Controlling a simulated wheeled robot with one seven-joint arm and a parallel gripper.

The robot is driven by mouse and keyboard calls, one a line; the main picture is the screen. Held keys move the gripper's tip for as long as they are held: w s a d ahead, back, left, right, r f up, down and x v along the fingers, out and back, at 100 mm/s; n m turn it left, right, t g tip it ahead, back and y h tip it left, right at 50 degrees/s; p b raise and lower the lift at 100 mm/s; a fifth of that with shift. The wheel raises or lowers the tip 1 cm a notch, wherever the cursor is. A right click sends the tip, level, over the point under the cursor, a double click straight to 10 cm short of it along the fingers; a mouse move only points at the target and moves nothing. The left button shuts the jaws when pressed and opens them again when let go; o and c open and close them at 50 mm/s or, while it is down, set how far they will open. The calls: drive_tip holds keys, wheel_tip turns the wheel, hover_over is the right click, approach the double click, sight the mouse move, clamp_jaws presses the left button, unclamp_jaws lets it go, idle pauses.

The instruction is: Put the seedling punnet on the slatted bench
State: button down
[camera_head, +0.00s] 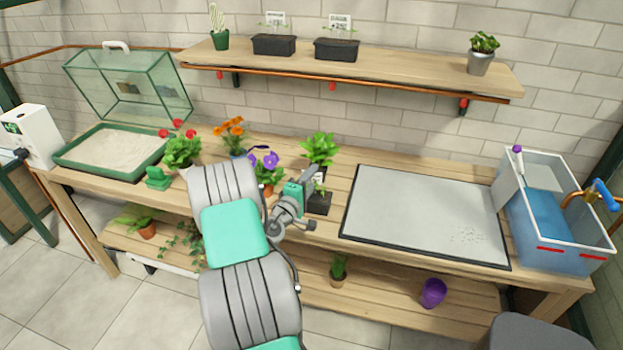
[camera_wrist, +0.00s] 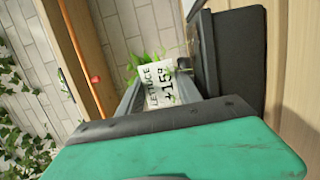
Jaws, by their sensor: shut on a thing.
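The seedling punnet is a small black tray (camera_head: 319,204) with a white label and green leaves, in front of a leafy plant on the bench. In the wrist view its label (camera_wrist: 160,88) reads LETTUCE +15°, and a dark side (camera_wrist: 240,60) shows to the right. My gripper (camera_head: 305,190) is shut on the punnet; the exact grip point is partly hidden. The slatted bench (camera_head: 440,268) is a long wooden one with a plank top. I cannot tell if the punnet touches the planks or hangs just above.
A grey black-edged mat (camera_head: 425,210) lies right of the punnet. A blue-water sink (camera_head: 560,225) is at the right end. A potted purple flower (camera_head: 265,172) and other plants crowd the left. A wall shelf (camera_head: 400,72) holds two more punnets and pots.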

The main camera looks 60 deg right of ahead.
drive_tip(key=shift+f, duration=0.15)
drive_tip(key=c, duration=0.8)
unclamp_jaws()
